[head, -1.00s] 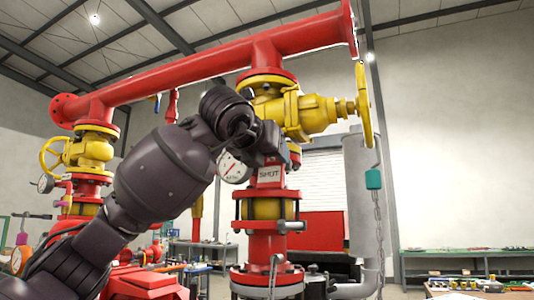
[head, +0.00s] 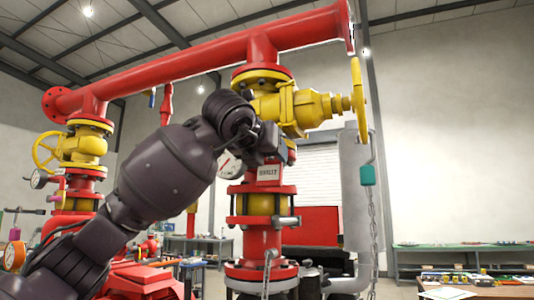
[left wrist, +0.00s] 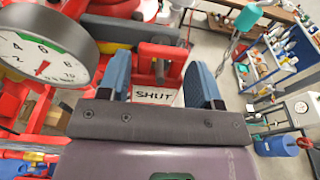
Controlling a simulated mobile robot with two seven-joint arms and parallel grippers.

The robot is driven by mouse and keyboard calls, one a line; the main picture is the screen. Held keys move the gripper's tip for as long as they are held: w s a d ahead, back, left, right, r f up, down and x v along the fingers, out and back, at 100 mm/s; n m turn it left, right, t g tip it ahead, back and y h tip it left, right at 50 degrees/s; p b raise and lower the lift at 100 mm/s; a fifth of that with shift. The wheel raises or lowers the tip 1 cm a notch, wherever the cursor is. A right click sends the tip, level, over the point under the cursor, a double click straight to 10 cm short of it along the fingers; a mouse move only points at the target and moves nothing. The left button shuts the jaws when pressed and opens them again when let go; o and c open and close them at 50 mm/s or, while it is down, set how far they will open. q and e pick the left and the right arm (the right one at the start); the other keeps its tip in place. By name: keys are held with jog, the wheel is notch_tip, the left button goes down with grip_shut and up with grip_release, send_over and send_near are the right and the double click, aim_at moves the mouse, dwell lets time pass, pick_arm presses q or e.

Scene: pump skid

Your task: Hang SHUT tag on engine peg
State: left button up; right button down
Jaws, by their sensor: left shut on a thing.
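I cannot make out the engine peg for certain. My right gripper is not in view.
A round gauge (left wrist: 42,46) is close on the left in the wrist view. The red overhead pipe (head: 200,65) and yellow valve (head: 310,106) are close above and right of the gripper. A chain with a teal block (head: 368,175) hangs at right. Benches stand behind.

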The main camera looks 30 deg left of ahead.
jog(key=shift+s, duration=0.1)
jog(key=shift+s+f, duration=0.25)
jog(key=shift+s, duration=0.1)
pick_arm(q)
jog(key=shift+w+f+b, duration=0.15)
jog(key=shift+f+b, duration=0.2)
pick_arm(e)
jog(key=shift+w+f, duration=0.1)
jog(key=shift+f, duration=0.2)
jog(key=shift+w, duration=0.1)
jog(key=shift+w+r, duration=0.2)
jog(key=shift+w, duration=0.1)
